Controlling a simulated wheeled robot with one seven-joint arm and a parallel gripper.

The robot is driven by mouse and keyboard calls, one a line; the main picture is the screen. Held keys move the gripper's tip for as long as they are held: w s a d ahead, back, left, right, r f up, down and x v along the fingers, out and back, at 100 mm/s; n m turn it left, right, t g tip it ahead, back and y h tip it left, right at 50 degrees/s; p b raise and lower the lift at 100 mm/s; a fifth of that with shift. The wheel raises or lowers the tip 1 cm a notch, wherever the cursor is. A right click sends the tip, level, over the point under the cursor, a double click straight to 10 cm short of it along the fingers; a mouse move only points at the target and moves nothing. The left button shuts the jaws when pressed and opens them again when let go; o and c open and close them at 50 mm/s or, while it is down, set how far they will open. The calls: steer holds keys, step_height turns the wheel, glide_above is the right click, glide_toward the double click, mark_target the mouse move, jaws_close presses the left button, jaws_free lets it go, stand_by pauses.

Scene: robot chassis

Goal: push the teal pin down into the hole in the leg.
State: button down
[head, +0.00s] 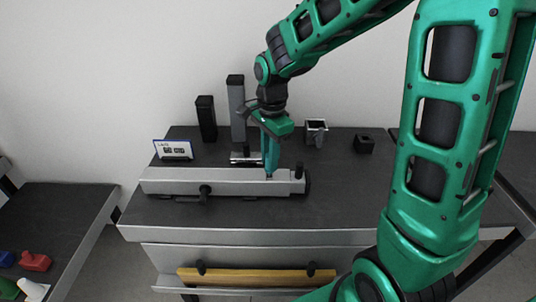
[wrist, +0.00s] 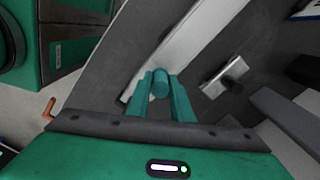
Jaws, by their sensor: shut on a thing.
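The leg (head: 220,182) is a long silver beam lying across the dark bench top. It also shows in the wrist view (wrist: 195,38), running diagonally under my gripper. My gripper (head: 269,172) points down over the right part of the leg, with its teal fingertips close to the leg's top. In the wrist view the fingers (wrist: 161,88) are closed on both sides of the teal pin (wrist: 160,82), which stands between them. The pin's lower end and the hole are hidden, so I cannot tell how deep the pin sits.
A dark clamp handle (head: 205,190) is at the leg's front. Two dark upright posts (head: 237,108), a small sign (head: 174,149), a metal holder (head: 316,132) and a black block (head: 363,144) stand behind. A side table (head: 60,215) is at left.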

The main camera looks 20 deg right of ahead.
steer(key=shift+f, duration=0.85)
steer(key=c, duration=1.5)
jaws_free()
step_height(320, 180, up, 10)
steer(key=shift+w+d+r, duration=0.1)
steer(key=shift+d, duration=0.05)
steer(key=shift+r, duration=0.25)
